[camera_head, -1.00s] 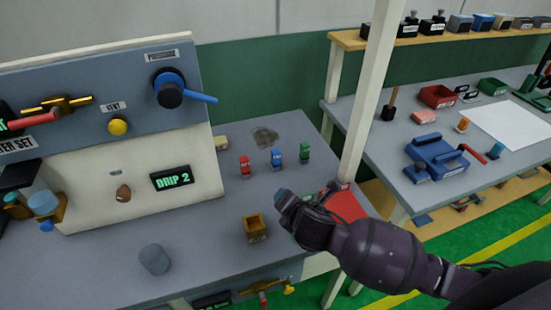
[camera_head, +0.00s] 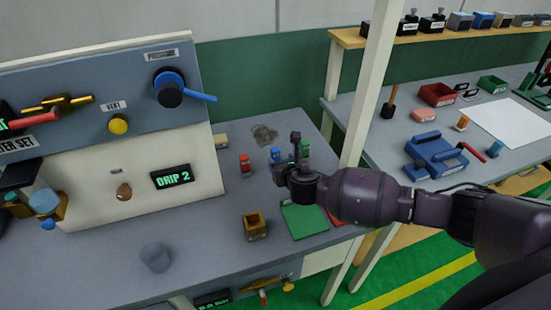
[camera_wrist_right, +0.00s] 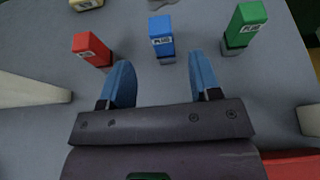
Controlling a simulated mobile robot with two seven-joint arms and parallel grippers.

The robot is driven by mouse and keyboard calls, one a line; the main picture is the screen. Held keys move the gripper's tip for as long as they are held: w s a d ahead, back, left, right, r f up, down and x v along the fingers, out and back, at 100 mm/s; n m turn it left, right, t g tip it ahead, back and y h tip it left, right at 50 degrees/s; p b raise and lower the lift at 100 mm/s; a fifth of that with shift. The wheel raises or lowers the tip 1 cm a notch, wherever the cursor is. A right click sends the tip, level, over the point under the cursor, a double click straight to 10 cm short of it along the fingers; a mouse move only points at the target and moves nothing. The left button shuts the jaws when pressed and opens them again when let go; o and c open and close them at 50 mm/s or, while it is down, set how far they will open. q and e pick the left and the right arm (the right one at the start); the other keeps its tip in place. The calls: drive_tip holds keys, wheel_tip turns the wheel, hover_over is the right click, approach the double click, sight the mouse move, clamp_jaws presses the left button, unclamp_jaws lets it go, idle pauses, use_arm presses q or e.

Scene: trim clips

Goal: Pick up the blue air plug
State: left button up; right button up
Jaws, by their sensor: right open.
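The blue air plug (camera_wrist_right: 161,37) stands on the grey bench between the red plug (camera_wrist_right: 92,48) and the green plug (camera_wrist_right: 243,27) in the right wrist view. It has a white label and a grey base. My right gripper (camera_wrist_right: 160,80) is open and empty, its two blue fingers pointing toward the blue plug from just short of it. In the head view, the blue plug (camera_head: 275,154) is partly hidden behind my right gripper (camera_head: 287,165), and the green plug (camera_head: 304,149) shows beside it. The red plug (camera_head: 245,163) stands clear to the left. My left gripper is not in view.
A wooden box (camera_head: 255,226), a green mat (camera_head: 304,220) and a grey cylinder (camera_head: 156,257) lie on the bench nearer the front. A panel with a "DRIP 2" display (camera_head: 170,178) stands at left. A pale post (camera_head: 366,100) rises behind my right arm.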

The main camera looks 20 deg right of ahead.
sight(277, 155)
drive_tip(key=shift+x, duration=2.65)
drive_tip(key=shift+d, duration=0.1)
drive_tip(key=c, duration=1)
drive_tip(key=shift+r, duration=0.1)
